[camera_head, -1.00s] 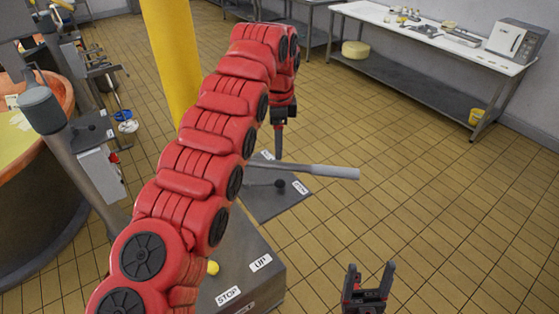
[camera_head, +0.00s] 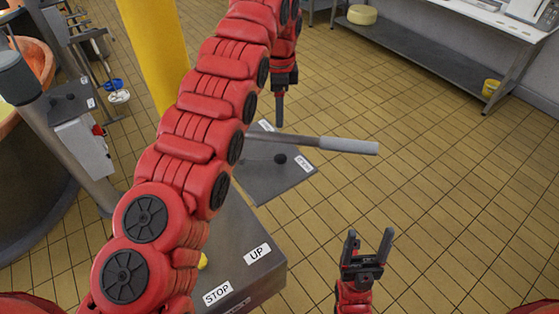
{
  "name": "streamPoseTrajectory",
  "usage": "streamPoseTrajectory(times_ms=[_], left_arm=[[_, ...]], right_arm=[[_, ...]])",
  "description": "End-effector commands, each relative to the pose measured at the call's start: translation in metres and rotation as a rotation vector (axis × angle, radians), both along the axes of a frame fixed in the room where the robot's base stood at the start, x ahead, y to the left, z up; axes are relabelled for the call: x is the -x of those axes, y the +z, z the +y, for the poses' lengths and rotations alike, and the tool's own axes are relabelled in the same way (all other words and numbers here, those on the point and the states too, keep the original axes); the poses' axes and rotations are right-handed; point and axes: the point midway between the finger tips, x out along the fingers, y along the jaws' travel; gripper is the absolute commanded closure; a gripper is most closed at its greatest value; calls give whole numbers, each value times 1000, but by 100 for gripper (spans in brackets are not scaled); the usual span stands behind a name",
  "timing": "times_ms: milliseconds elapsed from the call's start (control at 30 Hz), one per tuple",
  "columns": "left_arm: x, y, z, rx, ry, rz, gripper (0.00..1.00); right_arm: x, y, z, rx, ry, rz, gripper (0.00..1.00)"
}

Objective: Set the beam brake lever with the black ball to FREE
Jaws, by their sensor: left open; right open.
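A black ball (camera_head: 280,158) shows over a grey floor-stand plate (camera_head: 265,188), just below a thick metal bar with a light grey grip (camera_head: 350,146) that points right. The ball's own lever shaft is mostly hidden. The plate bears two small white labels, one at its right (camera_head: 304,163) and one at its back (camera_head: 266,126); I cannot read them surely. My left gripper (camera_head: 279,97) points down, seen edge-on, above and behind the bar in the picture, apart from the ball, open and empty. My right gripper (camera_head: 370,243) is open and empty at the lower right.
A grey box with STOP and UP labels (camera_head: 245,270) and a yellow knob stands in front of the plate, partly behind my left arm. A yellow post (camera_head: 158,60) and a copper vat (camera_head: 38,65) are at left. Tiled floor at right is clear up to the bench (camera_head: 450,62).

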Motion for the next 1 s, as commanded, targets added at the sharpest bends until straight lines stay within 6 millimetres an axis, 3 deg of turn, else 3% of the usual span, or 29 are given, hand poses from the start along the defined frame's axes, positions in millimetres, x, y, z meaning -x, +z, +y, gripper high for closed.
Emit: streamPoseTrajectory(times_ms=[367, 667, 1000], left_arm=[[-1, -37, 1, 4, 2, -2, 31], [-1, -80, -1, 3, -1, 1, 31], [-1, -150, 0, -1, -1, 3, 31]], right_arm=[[0, -6, 0, 0, 0, 0, 31], [0, 13, 0, 0, 0, 0, 31], [0, 42, 0, 0, 0, 0, 31]])
